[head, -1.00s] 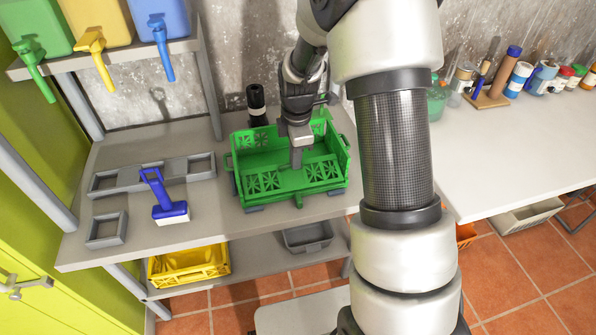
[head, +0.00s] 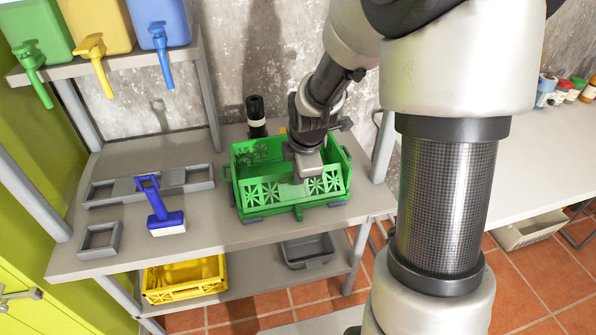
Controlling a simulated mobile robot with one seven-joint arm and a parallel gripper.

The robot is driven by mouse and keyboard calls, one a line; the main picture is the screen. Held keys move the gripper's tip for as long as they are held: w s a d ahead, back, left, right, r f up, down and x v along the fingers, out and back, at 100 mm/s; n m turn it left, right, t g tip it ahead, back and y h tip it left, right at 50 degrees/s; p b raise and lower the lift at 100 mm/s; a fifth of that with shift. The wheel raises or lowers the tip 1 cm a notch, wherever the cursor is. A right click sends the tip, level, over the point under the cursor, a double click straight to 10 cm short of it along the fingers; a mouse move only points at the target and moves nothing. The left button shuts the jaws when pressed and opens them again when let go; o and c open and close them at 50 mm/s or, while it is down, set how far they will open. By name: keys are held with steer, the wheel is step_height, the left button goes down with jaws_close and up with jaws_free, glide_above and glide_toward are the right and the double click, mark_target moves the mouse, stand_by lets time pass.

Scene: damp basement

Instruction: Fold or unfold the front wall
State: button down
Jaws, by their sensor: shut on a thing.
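The green folding crate (head: 241,180) stands on the grey shelf. Its front wall (head: 263,193) has lattice windows at both ends and now stands up, close to upright; any small tilt is hard to judge. My gripper (head: 306,175) reaches down into the crate from above and is shut on the front wall near the middle of its upper edge. The fingertips are partly hidden by the gripper body. The crate's back and side walls are up.
A blue-handled brush (head: 165,215) and grey trays (head: 100,240) lie left of the crate. A black cylinder (head: 256,116) stands behind it. A yellow crate (head: 185,280) and a grey bin (head: 307,250) sit on the lower shelf. A white table (head: 530,160) is at right.

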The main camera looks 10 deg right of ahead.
steer(key=shift+s+f, duration=0.45)
steer(key=shift+s, duration=0.05)
steer(key=c, duration=1.8)
jaws_free()
steer(key=shift+c, duration=0.2)
steer(key=shift+w+d+r, duration=0.1)
steer(key=shift+w, duration=0.05)
steer(key=shift+r, duration=0.15)
steer(key=shift+r, duration=0.3)
steer(key=p+v, duration=0.3)
steer(key=v, duration=1.4)
steer(key=shift+p, duration=0.4)
steer(key=shift+w, duration=0.1)
